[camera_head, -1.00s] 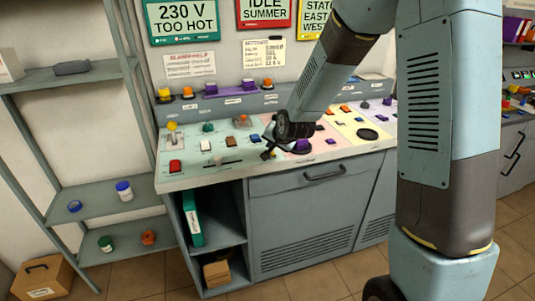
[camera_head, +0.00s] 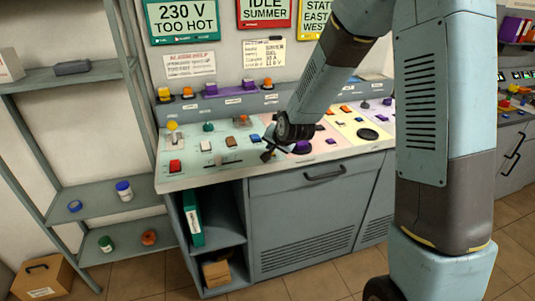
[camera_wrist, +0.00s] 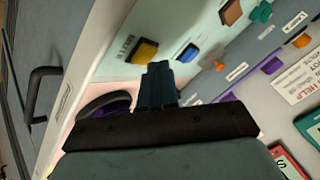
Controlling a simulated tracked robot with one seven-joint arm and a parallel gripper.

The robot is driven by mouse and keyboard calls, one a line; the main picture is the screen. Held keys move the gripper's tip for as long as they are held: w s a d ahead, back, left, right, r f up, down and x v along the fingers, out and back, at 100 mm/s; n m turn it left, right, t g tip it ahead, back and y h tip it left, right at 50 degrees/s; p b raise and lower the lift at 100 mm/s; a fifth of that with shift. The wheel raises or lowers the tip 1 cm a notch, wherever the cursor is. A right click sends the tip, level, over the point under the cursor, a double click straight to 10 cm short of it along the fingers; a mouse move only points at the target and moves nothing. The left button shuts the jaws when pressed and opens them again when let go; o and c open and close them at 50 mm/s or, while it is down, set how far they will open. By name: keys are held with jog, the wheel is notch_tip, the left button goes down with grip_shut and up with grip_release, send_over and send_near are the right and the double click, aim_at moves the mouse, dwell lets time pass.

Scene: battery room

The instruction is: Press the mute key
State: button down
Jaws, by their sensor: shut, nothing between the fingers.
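My gripper (camera_head: 267,154) is low over the front of the sloped control desk (camera_head: 195,180), left of a round purple button (camera_head: 303,147). In the wrist view its fingers (camera_wrist: 158,68) are together and empty, with the tips beside a yellow key (camera_wrist: 143,52). Whether they touch it I cannot tell. A blue key (camera_wrist: 187,53) lies just beyond, on the pale green panel; it also shows in the head view (camera_head: 254,137). The yellow key is not clear in the head view.
A red button (camera_head: 175,166), a slider (camera_head: 224,162) and a brown switch (camera_head: 230,142) are left of my gripper. A raised back ledge carries purple and orange buttons (camera_head: 268,83). A drawer handle (camera_head: 324,173) juts out below the desk edge.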

aim_at(272, 154)
jog(key=shift+f, duration=0.45)
dwell(0.8)
jog(key=shift+r, duration=0.9)
jog(key=shift+r, duration=2.5)
